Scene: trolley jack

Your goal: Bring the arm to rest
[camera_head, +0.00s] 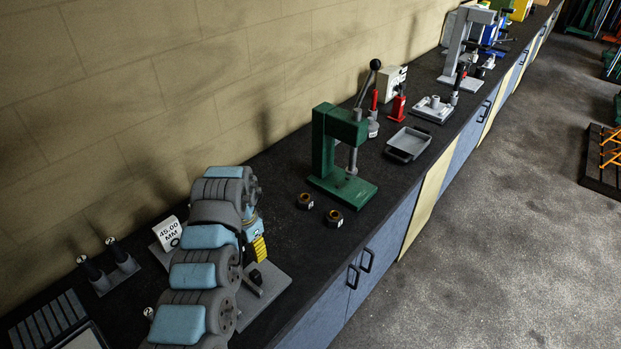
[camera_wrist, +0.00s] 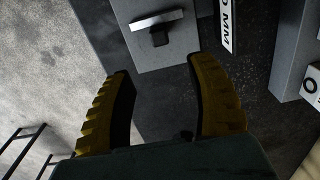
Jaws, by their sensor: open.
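My arm (camera_head: 208,270) is folded in several grey and light-blue links over the near end of the bench in the head view. My gripper (camera_wrist: 159,66) shows two yellow ribbed fingers, spread apart with nothing between them. In the head view one yellow finger (camera_head: 259,248) shows; the other is hidden. The gripper is above a grey plate (camera_head: 275,284) carrying a small dark part. The wrist view shows a grey plate (camera_wrist: 180,52) with a light bar (camera_wrist: 157,19) and a black knob (camera_wrist: 160,37) beyond the fingertips.
A "45.00 MM" sign (camera_head: 168,233) stands left of my arm. Two dark-handled posts (camera_head: 107,265) are farther left. A green press (camera_head: 335,150), two dark nuts (camera_head: 320,209) and a grey tray (camera_head: 408,144) stand farther along the bench.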

